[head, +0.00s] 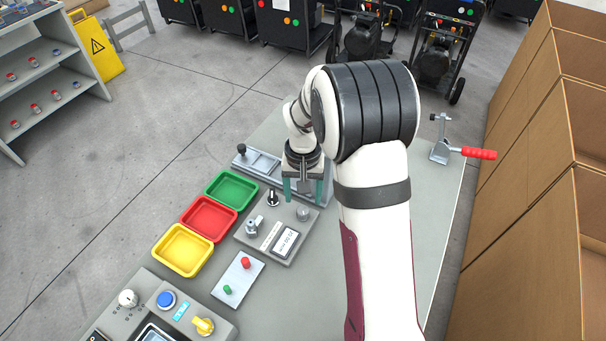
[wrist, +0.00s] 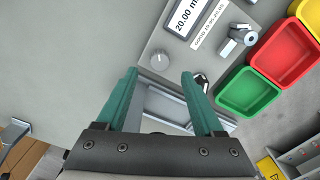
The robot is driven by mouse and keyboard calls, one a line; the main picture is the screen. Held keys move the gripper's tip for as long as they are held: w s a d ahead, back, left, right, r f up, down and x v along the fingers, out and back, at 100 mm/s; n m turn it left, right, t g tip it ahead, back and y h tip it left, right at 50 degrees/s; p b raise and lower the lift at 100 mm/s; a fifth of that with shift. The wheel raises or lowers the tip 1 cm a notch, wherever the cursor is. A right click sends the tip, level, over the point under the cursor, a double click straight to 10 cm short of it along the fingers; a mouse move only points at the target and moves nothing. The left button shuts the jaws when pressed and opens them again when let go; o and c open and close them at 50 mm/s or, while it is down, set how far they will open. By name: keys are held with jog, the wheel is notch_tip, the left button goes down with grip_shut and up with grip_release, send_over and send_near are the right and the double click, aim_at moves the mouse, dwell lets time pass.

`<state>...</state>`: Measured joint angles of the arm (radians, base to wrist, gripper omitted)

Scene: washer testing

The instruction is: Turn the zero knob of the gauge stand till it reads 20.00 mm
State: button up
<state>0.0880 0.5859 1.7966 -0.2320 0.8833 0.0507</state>
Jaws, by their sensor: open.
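The gauge stand (head: 268,246) is a grey plate on the table, with a display (head: 287,241). In the wrist view the display (wrist: 186,16) reads 20.00 mm, its end cut off by the frame edge. A round grey knob (wrist: 160,58) with a pointer mark, apparently the zero knob, sits beside it; it also shows in the head view (head: 303,214). A black knob (head: 272,198) stands at the plate's far corner. My gripper (head: 304,192) is open and empty. In the wrist view its green fingertips (wrist: 159,76) are apart, with the grey knob just beyond them, not between them.
Green (head: 232,190), red (head: 209,218) and yellow (head: 182,249) trays stand left of the gauge stand. A plate with red and green buttons (head: 238,277) lies nearer. A slide fixture (head: 257,163) is behind, and a red-handled clamp (head: 478,153) is at the right.

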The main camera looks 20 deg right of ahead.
aim_at(303, 210)
notch_tip(303, 210, up, 11)
jog(key=shift+s, duration=0.1)
dwell(0.3)
jog(key=s+a+r+y, duration=0.1)
jog(key=s+a, duration=0.2)
jog(key=s, duration=1)
jog(key=s+a+r+m, duration=0.1)
jog(key=s+a, duration=0.3)
jog(key=s, duration=1)
jog(key=shift+s+y, duration=0.2)
jog(key=shift+y, duration=0.2)
jog(key=shift+r, duration=0.1)
